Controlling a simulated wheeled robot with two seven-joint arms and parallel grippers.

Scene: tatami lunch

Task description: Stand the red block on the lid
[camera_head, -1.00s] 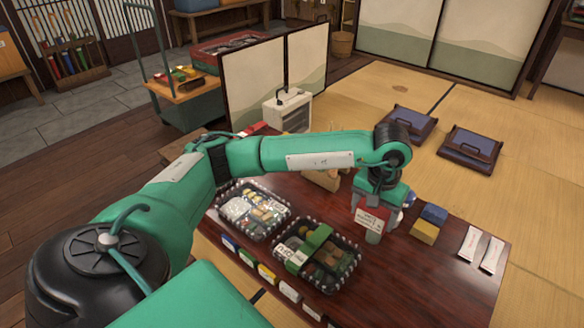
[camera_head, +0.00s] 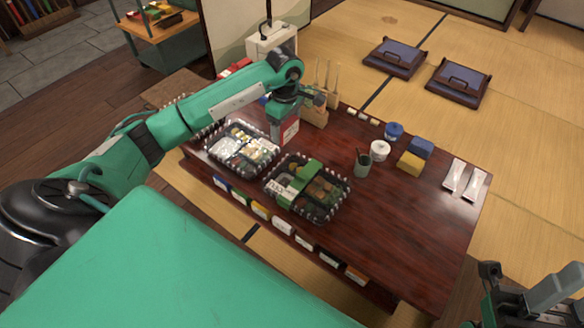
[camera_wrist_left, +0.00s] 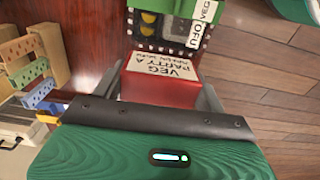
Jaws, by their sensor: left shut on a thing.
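My left gripper (camera_head: 286,122) is shut on the red block (camera_head: 290,132), which has a white label. In the left wrist view the block (camera_wrist_left: 160,88) sits between both fingers, its label reading "VEG PARTY A". In the head view the block shows just behind two clear-lidded lunch boxes. The left box's lid (camera_head: 238,150) has no band; the right box's lid (camera_head: 318,190) has a green band. A green-banded box (camera_wrist_left: 150,40) lies beyond the block in the wrist view. Whether the block touches anything is unclear. My right gripper (camera_head: 525,292) is at the lower right, partly cut off.
A wooden holder (camera_head: 314,114) with upright items stands right of the left gripper. A green cup (camera_head: 363,166), white jar (camera_head: 380,150), blue jar (camera_head: 394,131) and yellow block (camera_head: 410,162) stand farther right. Several tags line the front edge. The table's right front (camera_head: 400,235) is clear.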

